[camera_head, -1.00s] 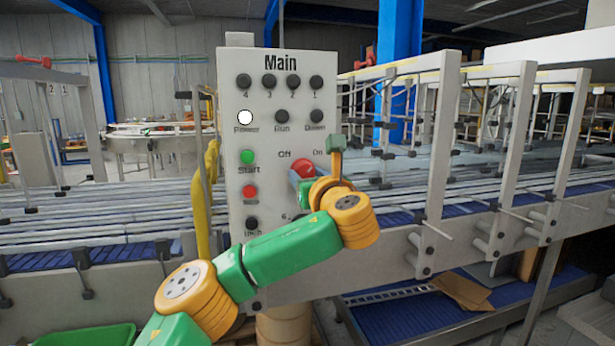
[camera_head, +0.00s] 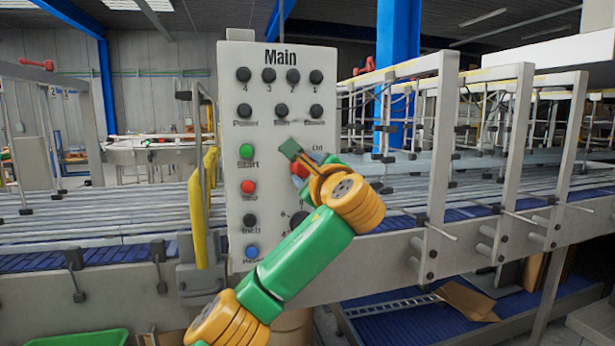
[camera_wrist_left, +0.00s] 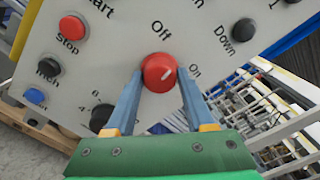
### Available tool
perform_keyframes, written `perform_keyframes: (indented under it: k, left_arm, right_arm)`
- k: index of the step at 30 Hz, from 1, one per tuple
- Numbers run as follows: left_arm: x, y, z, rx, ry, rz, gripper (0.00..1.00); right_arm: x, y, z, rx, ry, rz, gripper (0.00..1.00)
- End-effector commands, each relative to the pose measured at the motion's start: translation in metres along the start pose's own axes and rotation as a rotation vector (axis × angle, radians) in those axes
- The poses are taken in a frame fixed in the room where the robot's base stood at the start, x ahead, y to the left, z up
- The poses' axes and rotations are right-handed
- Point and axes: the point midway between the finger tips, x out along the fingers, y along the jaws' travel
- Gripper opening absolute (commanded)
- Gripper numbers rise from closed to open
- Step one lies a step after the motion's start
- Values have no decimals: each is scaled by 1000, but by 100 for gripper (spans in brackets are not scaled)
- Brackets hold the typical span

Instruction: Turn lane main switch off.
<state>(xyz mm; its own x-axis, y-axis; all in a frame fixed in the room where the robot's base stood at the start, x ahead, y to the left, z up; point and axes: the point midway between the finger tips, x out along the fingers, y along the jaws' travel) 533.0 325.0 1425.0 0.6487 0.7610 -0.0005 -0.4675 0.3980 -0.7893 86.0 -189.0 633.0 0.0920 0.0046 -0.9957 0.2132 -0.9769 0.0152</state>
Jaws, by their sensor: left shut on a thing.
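The red main switch knob (camera_head: 299,170) is on the light grey "Main" panel (camera_head: 234,130), partly hidden behind my left gripper (camera_head: 301,166) in the head view. In the wrist view the knob (camera_wrist_left: 158,72) sits between the two blue fingers of my left gripper (camera_wrist_left: 159,78), which are shut on its sides. The power lamp (camera_head: 244,110) is dark. My right gripper is not in view.
Several black, green, red and blue buttons surround the switch, with a green start button (camera_head: 246,151) to its left. A yellow guard (camera_head: 196,220) stands left of the panel. Conveyor rails and grey frames (camera_head: 436,170) run behind and to the right.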

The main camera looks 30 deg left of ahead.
Motion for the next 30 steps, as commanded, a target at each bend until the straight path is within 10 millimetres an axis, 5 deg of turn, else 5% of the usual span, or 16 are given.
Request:
perform_keyframes:
  k: [15,30]
  left_arm:
    - [0,-1,0,-452,0,-4,0]
    - [0,-2,1,-661,-1,-6,0]
  right_arm:
    - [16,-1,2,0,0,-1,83]
    - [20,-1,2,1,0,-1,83]
